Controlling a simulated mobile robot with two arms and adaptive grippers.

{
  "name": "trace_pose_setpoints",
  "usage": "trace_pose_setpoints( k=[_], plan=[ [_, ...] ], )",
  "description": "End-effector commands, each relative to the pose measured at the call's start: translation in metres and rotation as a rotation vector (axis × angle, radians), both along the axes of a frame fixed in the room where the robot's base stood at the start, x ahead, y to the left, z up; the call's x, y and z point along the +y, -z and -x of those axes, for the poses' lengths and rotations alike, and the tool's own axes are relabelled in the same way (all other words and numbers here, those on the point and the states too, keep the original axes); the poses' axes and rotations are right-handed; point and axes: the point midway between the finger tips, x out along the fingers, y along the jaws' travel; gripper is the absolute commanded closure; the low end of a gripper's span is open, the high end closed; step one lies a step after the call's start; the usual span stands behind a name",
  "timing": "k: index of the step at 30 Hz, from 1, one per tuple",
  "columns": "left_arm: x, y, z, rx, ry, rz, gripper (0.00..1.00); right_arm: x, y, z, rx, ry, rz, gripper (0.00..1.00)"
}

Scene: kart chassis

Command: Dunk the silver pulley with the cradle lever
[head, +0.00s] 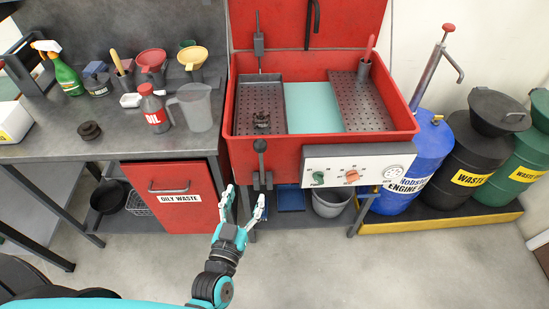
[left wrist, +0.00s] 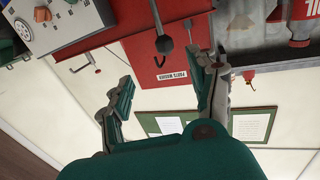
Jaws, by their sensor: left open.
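The red parts washer (head: 325,62) has a pool of teal liquid (head: 314,105) between two perforated trays. A small, dark metallic part (head: 262,120), possibly the silver pulley, sits on the left tray (head: 258,93); its colour is hard to tell. The cradle lever (head: 260,147), with a dark round knob, stands upright at the washer's front; it also shows in the left wrist view (left wrist: 164,45). My left gripper (head: 244,192) is open and empty, below the knob and apart from it. It also shows open in the left wrist view (left wrist: 172,74). My right gripper is out of view.
A control panel (head: 357,163) is right of the lever. The workbench (head: 45,150) at left holds a dark pulley-like part (head: 88,130), an oil bottle (head: 155,115) and a grey jug (head: 195,106). A blue drum (head: 420,165) stands at right. The front floor is clear.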

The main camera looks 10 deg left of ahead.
Motion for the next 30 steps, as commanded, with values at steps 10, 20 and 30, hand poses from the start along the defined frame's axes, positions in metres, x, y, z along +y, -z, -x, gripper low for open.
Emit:
trace_pose_setpoints(
  k=[10,20,30],
  plan=[
    [0.005,-0.02,-0.035,-0.036,-0.015,-0.001,0.4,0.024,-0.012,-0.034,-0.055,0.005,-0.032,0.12],
    [0.006,-0.02,-0.108,-0.034,-0.014,0.0,0.4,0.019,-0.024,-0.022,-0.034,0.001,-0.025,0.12],
    [0.007,-0.018,-0.164,-0.032,-0.013,0.0,0.4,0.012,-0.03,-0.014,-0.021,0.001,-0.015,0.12]
  ],
)
